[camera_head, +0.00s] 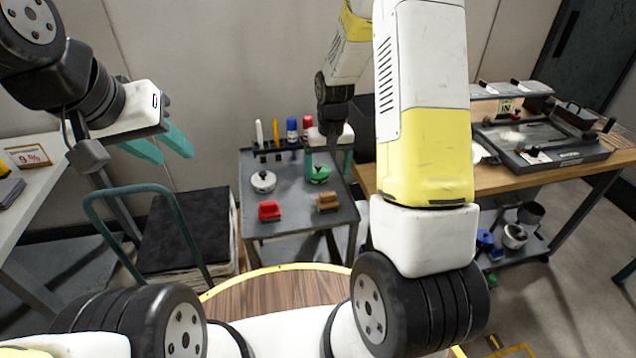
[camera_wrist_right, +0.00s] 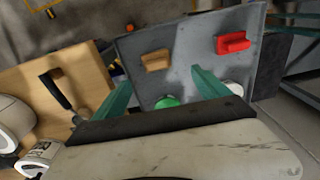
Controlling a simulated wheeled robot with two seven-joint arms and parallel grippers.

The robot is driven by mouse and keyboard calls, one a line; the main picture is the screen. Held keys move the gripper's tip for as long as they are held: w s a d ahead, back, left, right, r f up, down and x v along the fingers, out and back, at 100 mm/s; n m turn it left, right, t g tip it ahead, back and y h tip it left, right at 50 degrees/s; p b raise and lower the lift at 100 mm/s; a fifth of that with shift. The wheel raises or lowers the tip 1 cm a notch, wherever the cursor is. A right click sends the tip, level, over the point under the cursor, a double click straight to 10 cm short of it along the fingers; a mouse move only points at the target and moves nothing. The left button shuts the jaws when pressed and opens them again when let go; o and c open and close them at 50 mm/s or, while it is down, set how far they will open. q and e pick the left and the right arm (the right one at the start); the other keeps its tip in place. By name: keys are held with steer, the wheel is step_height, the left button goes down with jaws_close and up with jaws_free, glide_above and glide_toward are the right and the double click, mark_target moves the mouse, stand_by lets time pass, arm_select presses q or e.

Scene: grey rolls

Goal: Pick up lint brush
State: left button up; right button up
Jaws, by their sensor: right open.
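Several brush-like tools lie on a grey cart (camera_head: 285,228); I cannot tell for sure which is the lint brush. A red brush (camera_head: 269,211) and a brown brush (camera_head: 328,202) lie near its front edge. A white round-based tool (camera_head: 263,182) and a green one (camera_head: 319,175) lie behind them. My right gripper (camera_head: 328,167) is open and empty above the cart, around the green tool in the picture. In the right wrist view the green tool (camera_wrist_right: 166,102) shows between its fingers, with the brown brush (camera_wrist_right: 156,60) beyond. My left gripper (camera_head: 174,155) is open and empty, left of the cart.
Upright handles, including a blue-capped one (camera_head: 292,130), stand along the cart's back edge. A wooden workbench (camera_head: 540,160) with a press-like device stands at right. A trolley with a teal handle (camera_head: 140,192) stands left of the cart. A wall is behind.

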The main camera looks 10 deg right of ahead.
mark_target(328, 201)
steer(key=shift+g, duration=0.4)
steer(key=f, duration=0.9)
steer(key=w+f, duration=0.1)
steer(key=f, duration=0.3)
steer(key=shift+d+f, duration=0.25)
steer(key=shift+f, duration=0.1)
steer(key=shift+c, duration=0.4)
steer(key=c, duration=1.5)
